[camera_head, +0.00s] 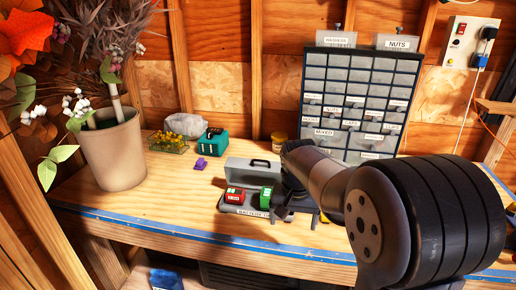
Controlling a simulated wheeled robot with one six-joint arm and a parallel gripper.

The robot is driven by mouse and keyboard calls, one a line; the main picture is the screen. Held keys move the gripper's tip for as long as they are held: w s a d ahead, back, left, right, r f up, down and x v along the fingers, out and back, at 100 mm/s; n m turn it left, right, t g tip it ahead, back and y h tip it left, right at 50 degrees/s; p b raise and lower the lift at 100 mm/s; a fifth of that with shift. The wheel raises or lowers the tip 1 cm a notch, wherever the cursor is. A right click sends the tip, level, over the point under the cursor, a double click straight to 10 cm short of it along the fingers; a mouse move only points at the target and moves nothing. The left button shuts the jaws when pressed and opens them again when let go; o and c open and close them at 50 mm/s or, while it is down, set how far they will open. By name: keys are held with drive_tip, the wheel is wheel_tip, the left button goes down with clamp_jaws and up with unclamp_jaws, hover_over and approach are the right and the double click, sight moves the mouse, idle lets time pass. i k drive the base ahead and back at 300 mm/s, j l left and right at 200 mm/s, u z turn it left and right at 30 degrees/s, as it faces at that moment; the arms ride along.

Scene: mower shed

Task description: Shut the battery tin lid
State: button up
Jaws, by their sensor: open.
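The grey battery tin (243,211) stands on the workbench, with a white label on its front. Its lid (250,174) is raised at the back, with a dark handle on it. A red battery (234,196) and a green battery (266,196) sit in the tin. My gripper (284,211) is open at the tin's right end, with my arm reaching in from the right. Whether it touches the tin or lid I cannot tell. My arm hides the lid's right end and part of the tin's right side.
A grey drawer cabinet (342,73) stands behind. A teal box (214,141), a purple object (200,164), a yellow jar (279,141) and a plant pot (115,155) stand on the workbench (165,205). Its blue front edge is close to the tin.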

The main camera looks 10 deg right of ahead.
sight(256, 173)
drive_tip(key=i+j, duration=0.7)
drive_tip(key=i, duration=0.2)
drive_tip(key=k, duration=0.15)
drive_tip(key=l, duration=0.25)
drive_tip(key=i+u, duration=0.05)
